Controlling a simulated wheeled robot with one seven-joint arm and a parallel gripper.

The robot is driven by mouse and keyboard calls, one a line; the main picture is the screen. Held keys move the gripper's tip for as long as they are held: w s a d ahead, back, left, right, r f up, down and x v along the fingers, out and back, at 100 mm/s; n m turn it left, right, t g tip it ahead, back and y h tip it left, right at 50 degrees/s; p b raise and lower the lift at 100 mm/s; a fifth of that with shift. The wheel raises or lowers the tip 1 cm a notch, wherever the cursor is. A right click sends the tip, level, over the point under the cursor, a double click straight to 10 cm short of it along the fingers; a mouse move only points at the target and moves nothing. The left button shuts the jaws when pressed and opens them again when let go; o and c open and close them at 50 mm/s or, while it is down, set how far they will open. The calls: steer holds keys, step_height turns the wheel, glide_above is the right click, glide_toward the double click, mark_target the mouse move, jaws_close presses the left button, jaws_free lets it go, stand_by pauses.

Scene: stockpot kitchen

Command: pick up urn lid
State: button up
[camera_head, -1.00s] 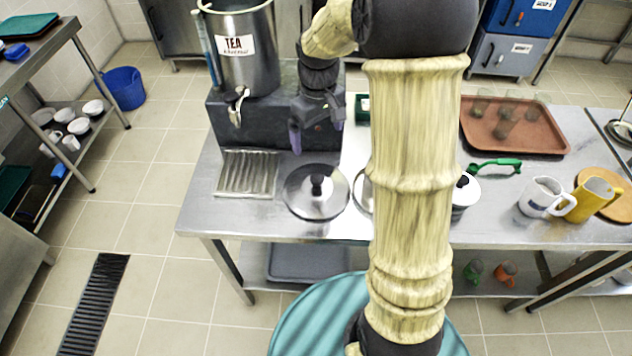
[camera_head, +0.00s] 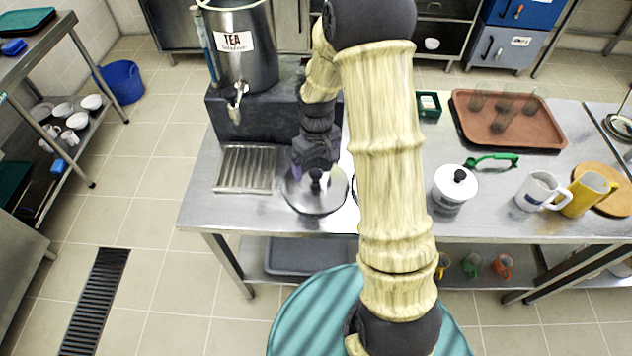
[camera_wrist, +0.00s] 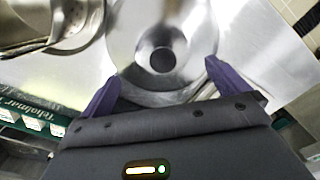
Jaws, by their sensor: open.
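The urn lid (camera_head: 313,200) is a round shiny steel lid with a black knob, lying on the steel table in front of the tea urn (camera_head: 243,52). In the wrist view the lid (camera_wrist: 125,38) fills the upper middle, with its dark knob (camera_wrist: 162,60) seen from above. My gripper (camera_head: 312,170) is open and points down over the lid's far side. In the wrist view its purple fingers stand apart, one on each side of the lid's near part, with the knob between and just beyond their tips. No grip on the lid shows; the height gap is unclear.
A drip grate (camera_head: 246,168) lies left of the lid. A steel vessel (camera_wrist: 50,22) stands close beside it, mostly hidden by my arm in the head view. A white lidded pot (camera_head: 455,188), mugs (camera_head: 541,190) and a brown tray (camera_head: 510,118) stand to the right.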

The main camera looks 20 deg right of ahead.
mark_target(316, 173)
steer(key=shift+f, duration=0.1)
steer(key=shift+s+f, duration=0.1)
steer(key=shift+f, duration=0.15)
steer(key=shift+s+a+f+p, duration=0.15)
steer(key=shift+f+p, duration=0.55)
steer(key=shift+f, duration=1.55)
steer(key=shift+s, duration=0.1)
steer(key=c, duration=2.1)
